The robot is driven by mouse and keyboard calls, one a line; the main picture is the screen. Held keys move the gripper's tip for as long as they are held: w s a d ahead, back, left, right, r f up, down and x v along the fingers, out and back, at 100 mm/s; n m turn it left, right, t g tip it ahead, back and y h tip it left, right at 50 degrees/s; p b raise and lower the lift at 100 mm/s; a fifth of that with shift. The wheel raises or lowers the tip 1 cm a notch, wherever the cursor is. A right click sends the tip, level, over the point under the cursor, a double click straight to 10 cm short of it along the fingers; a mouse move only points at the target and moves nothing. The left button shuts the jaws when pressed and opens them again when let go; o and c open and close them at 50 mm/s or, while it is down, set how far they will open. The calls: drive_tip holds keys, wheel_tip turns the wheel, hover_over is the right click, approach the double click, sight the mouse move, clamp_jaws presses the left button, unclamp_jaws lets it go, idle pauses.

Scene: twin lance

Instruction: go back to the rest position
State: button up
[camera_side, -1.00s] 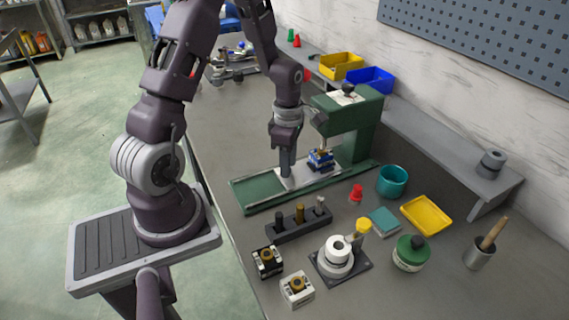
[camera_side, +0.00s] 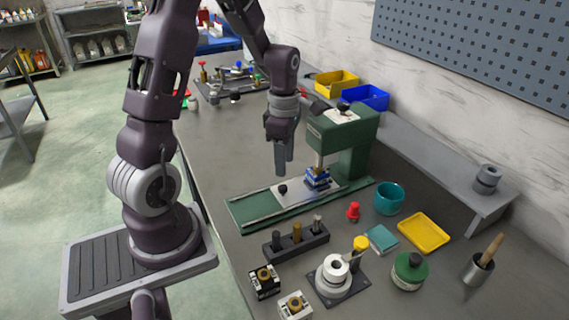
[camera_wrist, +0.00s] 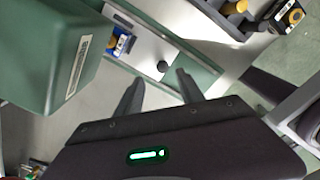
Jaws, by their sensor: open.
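My gripper (camera_side: 284,160) hangs above the green press base with its two fingers apart and nothing between them. In the wrist view, the gripper fingers (camera_wrist: 160,92) are spread, with bare bench and the base edge beyond them. The green press (camera_side: 347,140) stands to the right of the gripper in the side view. A blue block (camera_side: 317,178) sits on the light plate under the press spindle; it also shows in the wrist view (camera_wrist: 122,42). A black knob (camera_side: 283,189) stands on the plate, below the fingers and apart from them.
A dark rack (camera_side: 296,241) with several pegs stands in front of the press. A white round fixture (camera_side: 333,273), a teal cup (camera_side: 389,198), a red piece (camera_side: 353,212) and a yellow tray (camera_side: 424,232) lie to the right.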

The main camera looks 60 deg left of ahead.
drive_tip(key=s+d+r+m+t, duration=0.2)
drive_tip(key=d+r+m, duration=0.3)
drive_tip(key=r+m, duration=0.15)
drive_tip(key=s+d+r+m+t, duration=0.1)
drive_tip(key=s+d+r+m, duration=0.2)
drive_tip(key=d+r+m, duration=0.3)
drive_tip(key=s+d+r+m+t, duration=0.1)
drive_tip(key=s+d+r+m, duration=0.1)
drive_tip(key=s+m, duration=0.3)
drive_tip(key=s+d+r+m+t, duration=0.1)
drive_tip(key=s+d+r+m, duration=0.1)
drive_tip(key=s+m, duration=0.3)
drive_tip(key=d+m, duration=0.1)
drive_tip(key=m, duration=0.3)
drive_tip(key=shift+r+t, duration=0.3)
drive_tip(key=shift+r, duration=0.05)
